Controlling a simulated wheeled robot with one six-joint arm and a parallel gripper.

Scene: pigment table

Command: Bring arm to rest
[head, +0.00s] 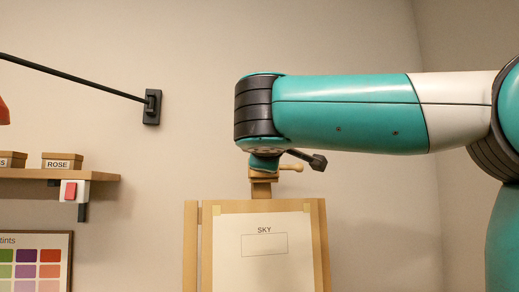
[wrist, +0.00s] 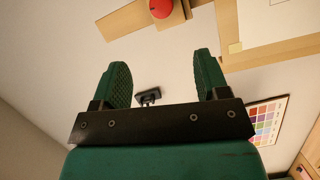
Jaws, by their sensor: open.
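My arm (head: 345,101) reaches in from the right in the head view. It is level and high, and its far end is in front of the wall just above the easel. My gripper (wrist: 162,62) shows in the wrist view with its two green ridged fingers spread apart. Nothing is held between them; the wall and a small black bracket (wrist: 148,96) show beyond. In the head view the fingers are not clearly visible at the arm's end.
The easel (head: 190,240) carries a sheet (head: 262,268) marked SKY. At left are a shelf (head: 100,176) with a ROSE box (head: 62,160), a red switch (head: 71,191), a colour chart (head: 38,262) and a black wall rod (head: 70,77). Wall space between rod and arm is clear.

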